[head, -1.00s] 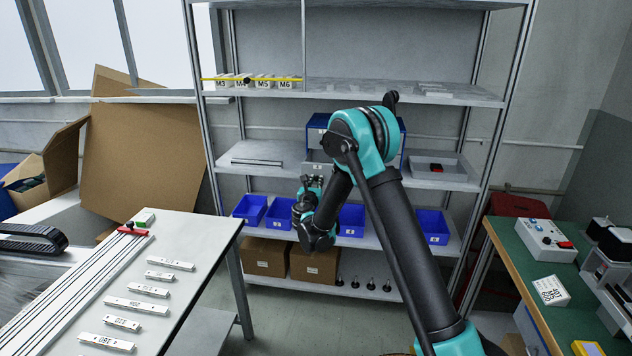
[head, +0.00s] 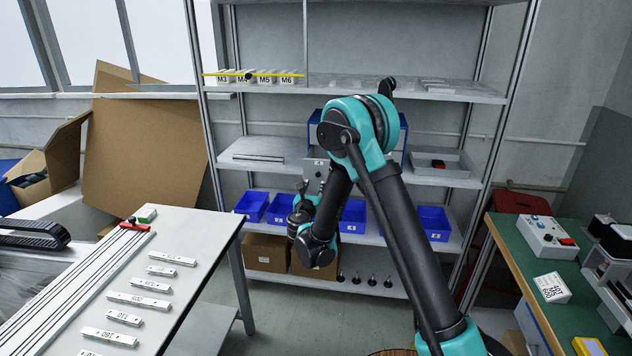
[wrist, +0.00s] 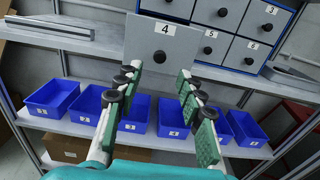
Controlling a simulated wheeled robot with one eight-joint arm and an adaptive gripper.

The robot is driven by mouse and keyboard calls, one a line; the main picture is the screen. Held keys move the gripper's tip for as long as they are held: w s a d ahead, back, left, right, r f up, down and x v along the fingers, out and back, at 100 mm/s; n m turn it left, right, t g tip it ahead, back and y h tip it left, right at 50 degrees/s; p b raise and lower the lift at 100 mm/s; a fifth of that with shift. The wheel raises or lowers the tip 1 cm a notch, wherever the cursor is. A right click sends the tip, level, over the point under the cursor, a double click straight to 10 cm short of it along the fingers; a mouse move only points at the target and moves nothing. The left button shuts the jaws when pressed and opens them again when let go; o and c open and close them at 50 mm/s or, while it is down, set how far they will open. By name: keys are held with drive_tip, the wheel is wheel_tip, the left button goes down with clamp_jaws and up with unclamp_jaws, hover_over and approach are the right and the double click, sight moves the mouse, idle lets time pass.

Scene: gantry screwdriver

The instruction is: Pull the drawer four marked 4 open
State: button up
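The drawer marked 4 (wrist: 146,38) has a plain grey front with a white label and a round dark knob (wrist: 160,57). Its front looks larger than its neighbours and stands out from the blue-framed cabinet (head: 403,134). In the head view the grey drawer front (head: 316,170) shows at the cabinet's lower left, partly behind my arm. My gripper (wrist: 160,70) is open, its green-padded fingers apart below and in front of the knob. Nothing shows between the fingers, and I see no contact with the knob. The gripper also shows small in the head view (head: 304,190).
Drawers 5 (wrist: 211,47) and 6 (wrist: 247,56) look closed. Blue bins (wrist: 137,113) stand on the shelf below my gripper. A white table (head: 185,226) stands at left and a green-topped bench (head: 520,262) at right, with open floor between.

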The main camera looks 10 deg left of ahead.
drive_tip(key=shift+s, duration=2)
drive_tip(key=s+d+r+m+g+h, duration=0.1)
drive_tip(key=s+d+m+g+h, duration=0.15)
drive_tip(key=d+m, duration=0.65)
drive_tip(key=s+d+r+m+g+h, duration=0.1)
drive_tip(key=s+d+m+g+h, duration=0.3)
drive_tip(key=d, duration=1)
drive_tip(key=s+d+f+m+g+y, duration=0.3)
drive_tip(key=s+d+m+g, duration=0.1)
drive_tip(key=s+d+m, duration=0.55)
drive_tip(key=s+f+m+g+y, duration=0.1)
drive_tip(key=s+f+m+y, duration=0.1)
drive_tip(key=s+m, duration=0.4)
drive_tip(key=s+d+f+m+g+y, duration=0.1)
drive_tip(key=s+f+m+g+y, duration=0.1)
drive_tip(key=s+m, duration=0.5)
drive_tip(key=s+f, duration=0.1)
drive_tip(key=s, duration=0.5)
